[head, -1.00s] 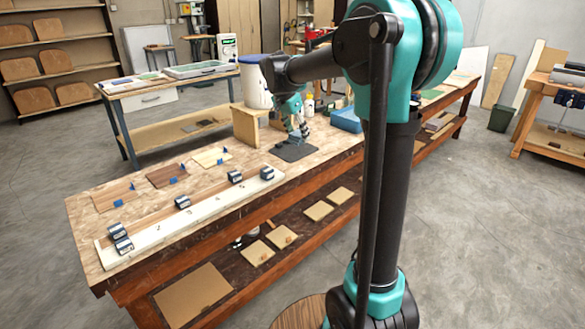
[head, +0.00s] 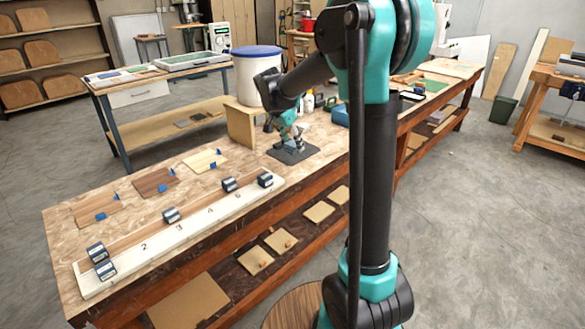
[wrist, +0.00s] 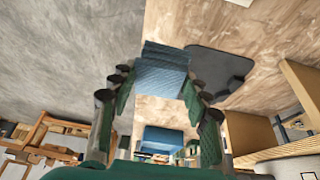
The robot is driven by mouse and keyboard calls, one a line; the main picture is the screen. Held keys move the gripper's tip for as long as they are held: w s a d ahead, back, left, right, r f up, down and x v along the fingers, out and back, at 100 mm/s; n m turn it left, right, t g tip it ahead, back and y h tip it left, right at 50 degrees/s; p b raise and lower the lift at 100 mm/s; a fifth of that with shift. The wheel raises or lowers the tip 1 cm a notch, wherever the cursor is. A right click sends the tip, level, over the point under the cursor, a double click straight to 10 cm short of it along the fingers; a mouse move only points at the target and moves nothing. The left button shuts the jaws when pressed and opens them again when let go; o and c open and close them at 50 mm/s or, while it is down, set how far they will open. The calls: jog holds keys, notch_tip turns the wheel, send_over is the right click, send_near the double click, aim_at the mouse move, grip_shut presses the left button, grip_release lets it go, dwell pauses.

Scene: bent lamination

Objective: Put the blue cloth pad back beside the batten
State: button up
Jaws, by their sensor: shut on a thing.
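The blue cloth pad (wrist: 161,74) shows between the fingertips of my gripper (wrist: 155,88) in the wrist view, and the fingers are shut on it. In the head view my gripper (head: 298,142) is low over a dark grey mat (head: 287,155) on the bench, and the pad is too small to make out there. The dark mat also shows in the wrist view (wrist: 210,65), beside the pad. The long pale batten (head: 190,241), marked with numbers, lies along the bench's front edge, left of my gripper. Several dark blocks (head: 171,215) sit along it.
Wood sample boards (head: 155,183) with blue clips lie behind the batten. A wooden angle stand (head: 241,127) and a white bucket (head: 257,80) stand behind my gripper. A blue bin (head: 341,116) is to its right.

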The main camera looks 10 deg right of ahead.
aim_at(295, 174)
notch_tip(295, 174, down, 10)
jog(key=shift+f, duration=0.2)
jog(key=shift+f, duration=0.1)
dwell(0.3)
jog(key=o, duration=1.1)
jog(key=v, duration=1.2)
jog(key=s+d+f+n+y, duration=0.1)
jog(key=s+d+f+n, duration=0.1)
jog(key=s, duration=0.7)
jog(key=s+d+f+n+t+y, duration=0.1)
jog(key=s+d+f+n, duration=0.2)
jog(key=s+f+n, duration=0.2)
jog(key=s+d+f+n+y, duration=0.1)
jog(key=s+d+f+n, duration=0.2)
jog(key=s+f, duration=0.4)
jog(key=shift+s+d+n+t+y, duration=0.1)
jog(key=shift+s+n+t+y, duration=0.1)
jog(key=shift+s, duration=1.5)
jog(key=shift+s+n+t+y, duration=0.1)
jog(key=shift+s+n+t, duration=0.1)
jog(key=shift+s, duration=1.45)
